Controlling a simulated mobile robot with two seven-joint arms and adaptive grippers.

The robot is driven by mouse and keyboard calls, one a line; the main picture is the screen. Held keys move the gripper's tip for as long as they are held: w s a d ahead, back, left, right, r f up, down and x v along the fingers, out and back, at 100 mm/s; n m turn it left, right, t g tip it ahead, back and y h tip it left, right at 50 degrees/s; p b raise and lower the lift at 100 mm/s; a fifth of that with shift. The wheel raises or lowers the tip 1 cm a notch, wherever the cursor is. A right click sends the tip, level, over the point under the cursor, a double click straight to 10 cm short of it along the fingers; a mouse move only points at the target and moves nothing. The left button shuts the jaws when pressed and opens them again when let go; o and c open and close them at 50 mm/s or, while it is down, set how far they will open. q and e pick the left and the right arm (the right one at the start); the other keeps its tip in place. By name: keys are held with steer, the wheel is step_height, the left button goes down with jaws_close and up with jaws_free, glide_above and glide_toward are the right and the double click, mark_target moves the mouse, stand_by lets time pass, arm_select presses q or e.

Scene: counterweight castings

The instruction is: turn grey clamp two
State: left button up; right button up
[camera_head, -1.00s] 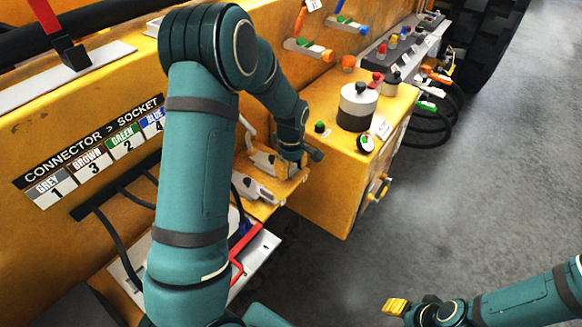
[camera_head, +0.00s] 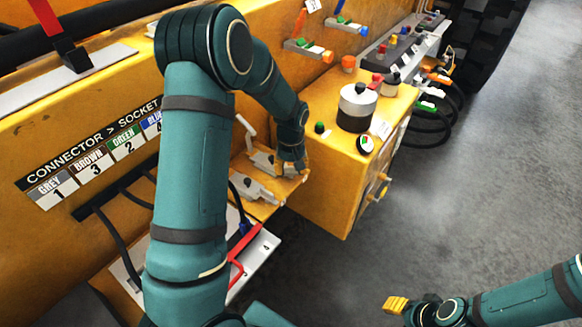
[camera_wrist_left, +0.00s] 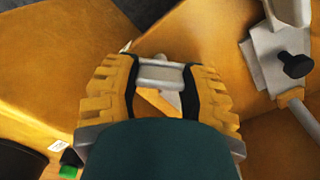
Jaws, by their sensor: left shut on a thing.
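Two grey toggle clamps sit on a yellow ledge in the head view: a far one (camera_head: 262,159) with its pale lever raised, and a near one (camera_head: 252,189). My left gripper (camera_head: 292,170) is at the right end of the far clamp, pointing down, with its fingertips mostly hidden by the wrist. In the left wrist view, its yellow ribbed fingers (camera_wrist_left: 160,84) are shut on a grey bar-shaped handle (camera_wrist_left: 160,74). Another grey clamp part with a black knob (camera_wrist_left: 297,65) lies to the right there. My right gripper (camera_head: 395,305) is low, over the floor; its finger gap is unclear.
A yellow cabinet (camera_head: 330,190) with a black-and-silver knob (camera_head: 357,107) stands just right of the ledge. A connector label strip (camera_head: 95,155) is on the left panel. A white tray (camera_head: 262,255) with a red handle is below. Grey floor (camera_head: 460,200) at right is open.

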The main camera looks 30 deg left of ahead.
arm_select(q)
steer(key=m, duration=0.7)
stand_by(0.5)
steer(key=o, duration=1.2)
